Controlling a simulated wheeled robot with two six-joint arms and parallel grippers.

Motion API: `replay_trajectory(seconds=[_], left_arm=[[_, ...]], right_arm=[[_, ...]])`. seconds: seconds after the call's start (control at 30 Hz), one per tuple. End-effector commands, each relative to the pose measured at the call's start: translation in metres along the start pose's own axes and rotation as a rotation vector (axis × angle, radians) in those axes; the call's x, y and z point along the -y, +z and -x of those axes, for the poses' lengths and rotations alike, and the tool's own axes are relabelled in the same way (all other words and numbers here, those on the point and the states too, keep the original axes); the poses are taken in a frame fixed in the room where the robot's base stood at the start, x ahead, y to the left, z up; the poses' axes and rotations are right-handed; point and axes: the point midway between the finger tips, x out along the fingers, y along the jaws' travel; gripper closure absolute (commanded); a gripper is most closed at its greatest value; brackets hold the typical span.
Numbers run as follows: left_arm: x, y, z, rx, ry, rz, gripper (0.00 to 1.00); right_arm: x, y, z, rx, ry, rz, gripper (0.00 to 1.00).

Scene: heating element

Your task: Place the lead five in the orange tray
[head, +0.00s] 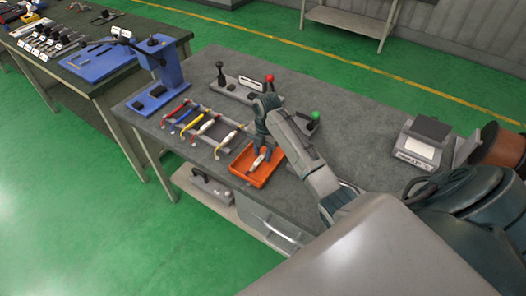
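The orange tray (243,172) lies on the grey workbench, right of a rack of leads. My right gripper (263,152) points down over the tray. A small white and reddish lead (258,162) shows at its fingertips, in or just above the tray. I cannot tell whether the fingers are shut on it or apart from it. Several other leads, including a yellow-ended one (225,143) and a white one (204,127), lie side by side on the rack (196,133). I cannot read any number on the leads. My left gripper is not in view.
A blue press (165,75) stands on the bench's left end. A grey fixture with a red-knobbed lever (269,79) and a green knob (315,115) stand behind the tray. A scale (422,143) and a copper-coloured spool (498,146) are at right.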

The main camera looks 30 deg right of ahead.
Motion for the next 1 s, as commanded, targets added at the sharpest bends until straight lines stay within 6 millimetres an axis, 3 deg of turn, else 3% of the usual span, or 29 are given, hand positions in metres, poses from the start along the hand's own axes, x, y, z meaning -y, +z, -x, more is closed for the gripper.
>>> replay_trajectory(seconds=[0.37,0.67,0.7,0.8,1.0], left_arm=[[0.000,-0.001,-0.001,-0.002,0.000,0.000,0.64],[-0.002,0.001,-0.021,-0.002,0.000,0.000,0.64],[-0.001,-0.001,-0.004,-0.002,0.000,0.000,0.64],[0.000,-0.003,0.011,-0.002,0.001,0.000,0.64],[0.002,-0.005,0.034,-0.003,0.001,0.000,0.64]], right_arm=[[0.000,0.000,0.004,0.001,0.001,0.000,0.64],[-0.001,0.001,0.050,0.005,0.005,0.000,0.64],[-0.001,0.000,0.068,0.003,0.002,-0.001,0.64],[0.000,-0.001,0.087,0.001,0.000,-0.001,0.64],[0.000,-0.001,0.110,0.000,0.000,-0.001,0.64]])
